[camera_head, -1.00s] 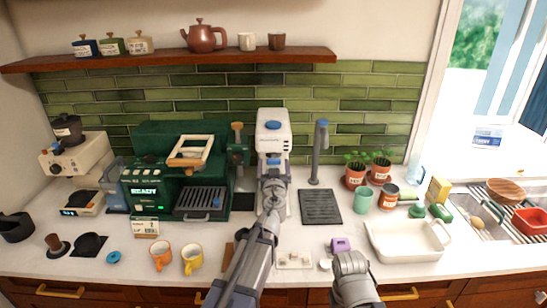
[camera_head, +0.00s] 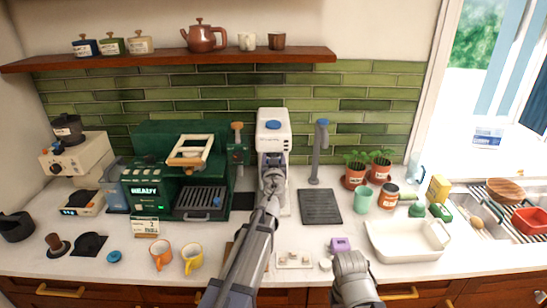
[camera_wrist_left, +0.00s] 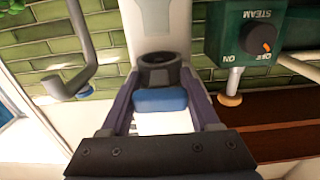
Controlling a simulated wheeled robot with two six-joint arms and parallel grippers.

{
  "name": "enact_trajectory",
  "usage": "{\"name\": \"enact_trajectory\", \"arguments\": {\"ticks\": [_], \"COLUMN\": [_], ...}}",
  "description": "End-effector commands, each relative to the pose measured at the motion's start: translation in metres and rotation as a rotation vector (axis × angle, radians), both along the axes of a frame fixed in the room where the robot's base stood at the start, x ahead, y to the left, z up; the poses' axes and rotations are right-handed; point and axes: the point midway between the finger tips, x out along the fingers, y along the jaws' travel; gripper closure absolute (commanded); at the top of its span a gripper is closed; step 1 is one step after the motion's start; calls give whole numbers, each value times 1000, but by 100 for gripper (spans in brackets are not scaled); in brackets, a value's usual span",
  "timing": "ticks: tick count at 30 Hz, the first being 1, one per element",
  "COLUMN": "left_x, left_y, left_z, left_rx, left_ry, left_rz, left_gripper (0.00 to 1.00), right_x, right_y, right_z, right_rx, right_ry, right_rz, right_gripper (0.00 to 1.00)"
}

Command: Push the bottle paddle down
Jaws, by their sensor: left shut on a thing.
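In the head view my left arm covers the paddle, and the left gripper (camera_head: 273,178) is in front of the drink maker. My right arm (camera_head: 352,279) shows at the front edge; its fingers cannot be made out.
A green coffee machine (camera_head: 150,165) stands left of the drink maker. A grey tap (camera_head: 319,150) and dark drain mat (camera_head: 320,207) are on its right.

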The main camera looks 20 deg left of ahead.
Motion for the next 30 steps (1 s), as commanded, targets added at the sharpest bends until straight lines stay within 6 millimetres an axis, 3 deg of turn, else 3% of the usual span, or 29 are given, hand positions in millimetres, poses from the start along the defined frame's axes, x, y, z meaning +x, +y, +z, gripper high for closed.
{"name": "enact_trajectory", "arguments": {"ticks": [2,14,26,30], "left_x": [0,0,0,0], "left_y": [0,0,0,0], "left_z": [0,0,-1,-9], "left_rx": [0,0,0,0], "left_ry": [0,0,0,0], "left_rz": [0,0,0,0], "left_gripper": [56,100,100,100], "right_x": [0,0,0,0], "right_y": [0,0,0,0], "right_z": [0,0,-1,-9], "right_rx": [0,0,0,0], "right_ry": [0,0,0,0], "right_rz": [0,0,0,0], "right_gripper": [50,50,50,50]}}
